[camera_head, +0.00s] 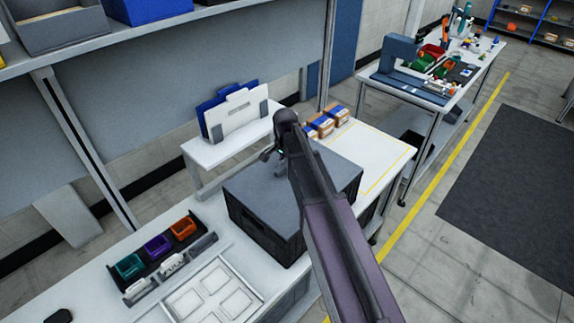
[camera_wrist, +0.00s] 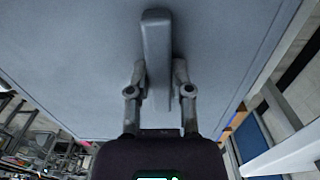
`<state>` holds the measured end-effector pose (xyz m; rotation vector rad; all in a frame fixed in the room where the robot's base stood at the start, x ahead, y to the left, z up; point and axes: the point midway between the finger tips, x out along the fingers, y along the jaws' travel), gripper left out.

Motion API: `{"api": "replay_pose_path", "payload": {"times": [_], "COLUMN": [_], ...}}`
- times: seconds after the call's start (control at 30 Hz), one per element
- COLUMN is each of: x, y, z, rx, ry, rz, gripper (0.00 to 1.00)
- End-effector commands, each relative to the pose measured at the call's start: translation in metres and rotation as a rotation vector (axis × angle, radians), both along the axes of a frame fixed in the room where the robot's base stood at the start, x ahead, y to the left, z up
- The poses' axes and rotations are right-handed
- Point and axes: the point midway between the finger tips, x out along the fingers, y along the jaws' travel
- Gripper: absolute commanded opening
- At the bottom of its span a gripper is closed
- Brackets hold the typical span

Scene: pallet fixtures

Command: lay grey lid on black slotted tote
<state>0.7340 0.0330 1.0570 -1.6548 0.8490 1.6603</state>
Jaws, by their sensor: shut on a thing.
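The grey lid (camera_head: 252,188) lies flat over the top of the black slotted tote (camera_head: 262,232) in the head view. Its near edges look roughly in line with the tote's rim; I cannot tell whether a small gap is left. My gripper (camera_head: 277,160) is above the lid, with my arm hiding part of the lid and tote. In the wrist view the lid (camera_wrist: 75,60) fills most of the picture. My gripper (camera_wrist: 160,78) is shut on the lid's raised grey handle (camera_wrist: 156,40), one finger on each side. The tote is not clearly visible there.
The tote stands on a white bench. Left of it are a rack of teal, purple and orange bins (camera_head: 158,246) and a white tray (camera_head: 213,291). Behind are small boxes (camera_head: 322,124) on a yellow-outlined white surface (camera_head: 372,150), and upright white and blue panels (camera_head: 236,113).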

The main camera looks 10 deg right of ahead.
Motion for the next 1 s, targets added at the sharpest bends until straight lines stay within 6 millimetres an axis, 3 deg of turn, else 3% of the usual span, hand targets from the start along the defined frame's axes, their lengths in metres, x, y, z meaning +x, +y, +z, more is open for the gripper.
{"api": "replay_pose_path", "payload": {"times": [0.8,0.83,0.93,1.0], "x": [0.0,0.0,0.0,0.0], "y": [0.0,0.0,0.0,0.0], "z": [-0.0049,-0.0049,-0.0049,-0.0049], "rx": [0.0,0.0,0.0,0.0], "ry": [0.0,0.0,0.0,0.0], "rz": [0.0,0.0,0.0,0.0], "gripper": [0.0,0.37,0.67,0.68]}}
